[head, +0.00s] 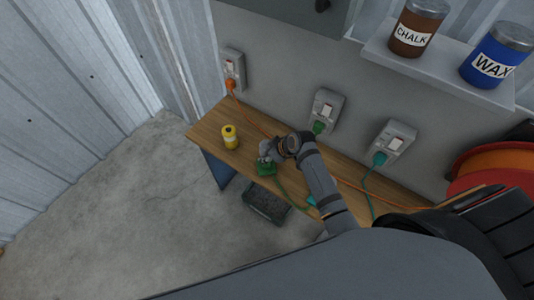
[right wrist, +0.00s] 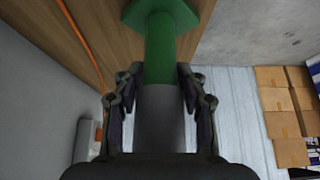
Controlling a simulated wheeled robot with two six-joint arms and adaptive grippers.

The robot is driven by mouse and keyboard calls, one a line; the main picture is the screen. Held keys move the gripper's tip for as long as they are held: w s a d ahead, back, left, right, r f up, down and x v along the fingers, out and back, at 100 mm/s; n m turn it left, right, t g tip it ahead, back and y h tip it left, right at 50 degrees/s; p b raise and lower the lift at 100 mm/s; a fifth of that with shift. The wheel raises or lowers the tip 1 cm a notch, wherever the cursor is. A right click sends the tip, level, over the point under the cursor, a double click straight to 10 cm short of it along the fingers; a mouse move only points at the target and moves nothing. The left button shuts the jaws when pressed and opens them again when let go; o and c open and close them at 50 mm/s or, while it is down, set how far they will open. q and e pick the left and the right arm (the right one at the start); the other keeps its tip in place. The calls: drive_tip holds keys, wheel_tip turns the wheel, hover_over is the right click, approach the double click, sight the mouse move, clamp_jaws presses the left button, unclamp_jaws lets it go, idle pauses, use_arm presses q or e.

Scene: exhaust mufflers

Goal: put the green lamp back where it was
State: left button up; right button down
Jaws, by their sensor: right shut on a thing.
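The green lamp (head: 266,168) is at the wooden bench (head: 212,123) in the head view, with its green base over the bench's front half. My right gripper (head: 266,158) is shut on the lamp. In the right wrist view both fingers of the right gripper (right wrist: 158,95) flank the lamp's stem (right wrist: 159,50), which is green towards the base and grey nearer the palm. The green base shows against the wood at the top; I cannot tell whether it touches the bench. My left gripper is not in view.
A yellow can (head: 230,137) stands left of the lamp. Wall sockets (head: 233,66), (head: 325,108) and (head: 394,142) hold orange, green and teal plugs, with cords across the bench. A dark crate (head: 266,203) is on the floor in front. Chalk (head: 417,28) and wax (head: 496,56) tins stand on a shelf.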

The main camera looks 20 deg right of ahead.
drive_tip(key=shift+f, duration=0.2)
drive_tip(key=c, duration=0.7)
unclamp_jaws()
drive_tip(key=shift+c, duration=0.2)
drive_tip(key=shift+r, duration=0.1)
drive_tip(key=v, duration=1.2)
drive_tip(key=shift+b, duration=0.4)
